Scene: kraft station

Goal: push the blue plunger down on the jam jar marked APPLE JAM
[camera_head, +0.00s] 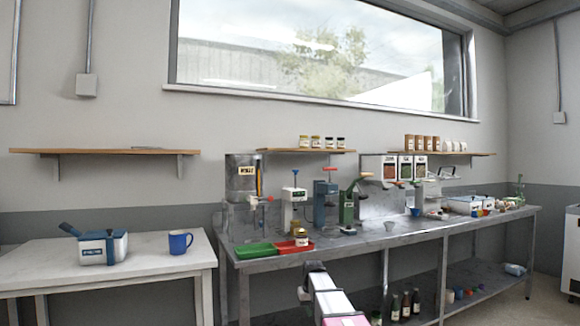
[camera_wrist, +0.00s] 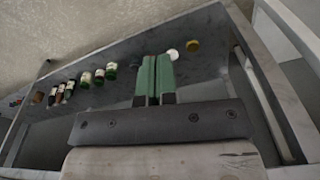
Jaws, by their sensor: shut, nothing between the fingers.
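My gripper (camera_wrist: 153,64) shows in the wrist view with its two green fingers closed together and nothing between them. In the head view my arm reaches in front of the steel bench (camera_head: 375,241), and the fingers cannot be made out. Two small jars, a gold-lidded one (camera_head: 295,227) and one with a red and white look (camera_head: 302,238), stand by the trays at the bench's left. No label reading APPLE JAM is legible, and I cannot pick out a blue plunger. More jars with dark lids (camera_head: 316,142) stand on the middle wall shelf.
A green tray (camera_head: 254,250) and a red tray (camera_head: 296,249) lie at the bench's front left. A blue press (camera_head: 325,201) and a green press (camera_head: 348,205) stand behind. Several bottles (camera_head: 405,304) stand on the lower shelf.

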